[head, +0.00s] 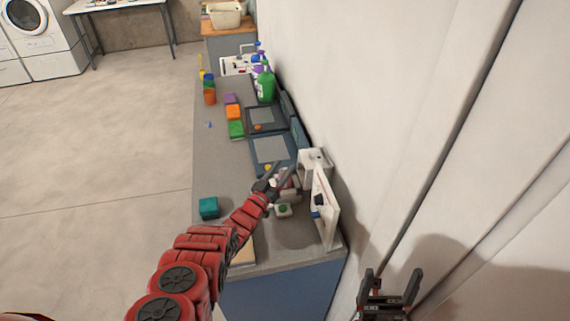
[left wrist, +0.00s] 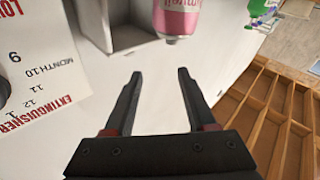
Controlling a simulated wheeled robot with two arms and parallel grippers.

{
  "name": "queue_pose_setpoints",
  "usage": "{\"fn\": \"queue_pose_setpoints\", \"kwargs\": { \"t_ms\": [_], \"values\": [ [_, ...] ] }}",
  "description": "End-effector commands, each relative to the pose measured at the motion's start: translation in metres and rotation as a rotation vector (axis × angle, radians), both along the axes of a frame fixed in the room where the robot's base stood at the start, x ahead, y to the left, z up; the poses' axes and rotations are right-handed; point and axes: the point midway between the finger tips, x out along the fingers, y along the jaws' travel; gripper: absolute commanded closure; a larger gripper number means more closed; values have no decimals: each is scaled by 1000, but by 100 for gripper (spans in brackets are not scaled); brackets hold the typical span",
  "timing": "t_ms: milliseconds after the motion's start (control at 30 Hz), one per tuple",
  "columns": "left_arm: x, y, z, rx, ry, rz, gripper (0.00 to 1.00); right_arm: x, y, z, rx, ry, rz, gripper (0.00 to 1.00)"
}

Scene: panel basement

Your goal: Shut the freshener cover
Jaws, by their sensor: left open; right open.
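A white box-like housing (head: 313,158) stands by the wall near the right end of the counter. I take it for the freshener unit; its cover cannot be told apart clearly. A white upright panel (head: 328,190) stands just in front of it. My left gripper (head: 284,168) is open and empty, just left of the housing. In the left wrist view, a pink can (left wrist: 177,18) and a grey-white open box (left wrist: 125,22) lie beyond the open fingers (left wrist: 160,75). My right gripper (head: 391,276) is open and empty, low by the wall, away from the counter.
The grey counter (head: 215,170) holds a teal block (head: 208,207), several coloured blocks, dark trays (head: 270,152) and a green bottle (head: 265,85). In the left wrist view, a printed extinguisher card (left wrist: 35,65) is at left and a wooden compartment tray (left wrist: 275,105) at right.

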Motion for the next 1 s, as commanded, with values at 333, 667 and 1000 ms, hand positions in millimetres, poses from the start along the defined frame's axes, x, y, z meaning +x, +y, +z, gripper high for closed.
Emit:
{"fn": "queue_pose_setpoints", "kwargs": {
  "t_ms": [333,667,1000],
  "values": [
    [-31,15,-8,0,1,0,44,0,0,-6,0,0,0,12],
    [-45,21,-9,0,0,-1,44,0,0,-8,0,0,0,12],
    [-45,21,-9,0,1,-1,44,0,0,-8,0,0,0,12]
  ]
}}
